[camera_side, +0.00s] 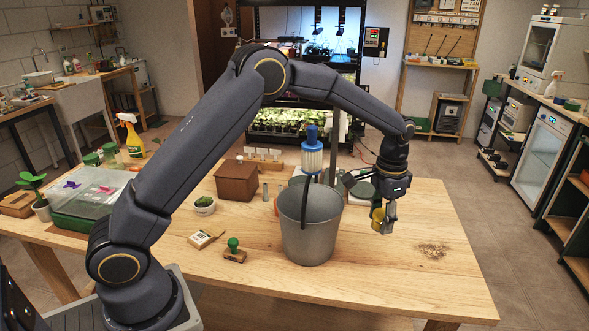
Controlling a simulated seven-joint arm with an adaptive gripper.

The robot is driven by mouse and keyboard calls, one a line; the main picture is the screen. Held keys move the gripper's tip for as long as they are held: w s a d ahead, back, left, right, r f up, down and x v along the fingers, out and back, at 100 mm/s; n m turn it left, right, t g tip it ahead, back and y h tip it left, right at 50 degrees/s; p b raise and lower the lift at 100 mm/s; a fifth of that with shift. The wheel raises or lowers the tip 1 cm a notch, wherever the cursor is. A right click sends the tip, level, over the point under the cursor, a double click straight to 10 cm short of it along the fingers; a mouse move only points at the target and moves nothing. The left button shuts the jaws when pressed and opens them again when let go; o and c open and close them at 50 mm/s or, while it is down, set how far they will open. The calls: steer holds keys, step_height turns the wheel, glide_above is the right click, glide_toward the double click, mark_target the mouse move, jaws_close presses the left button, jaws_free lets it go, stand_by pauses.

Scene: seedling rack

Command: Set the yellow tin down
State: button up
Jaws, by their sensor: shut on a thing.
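My gripper (386,216) is at the right half of the wooden table, pointing down. It is shut on the yellow tin (377,221), a small yellow cylinder partly hidden by the fingers. The tin looks a little above the tabletop, but this single view does not show the exact gap. It is just right of a grey metal bucket (310,228).
The wooden table (440,285) is bare to the right and front of my gripper, apart from a dark stain (432,250).

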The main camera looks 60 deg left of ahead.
steer(key=w+a+f, duration=0.2)
steer(key=w, duration=0.3)
glide_above(377, 257)
step_height(377, 257, down, 12)
steer(key=shift+r, duration=0.1)
steer(key=shift+f, duration=2.1)
steer(key=o, duration=1.1)
steer(key=shift+f, duration=0.1)
steer(key=shift+o, duration=0.2)
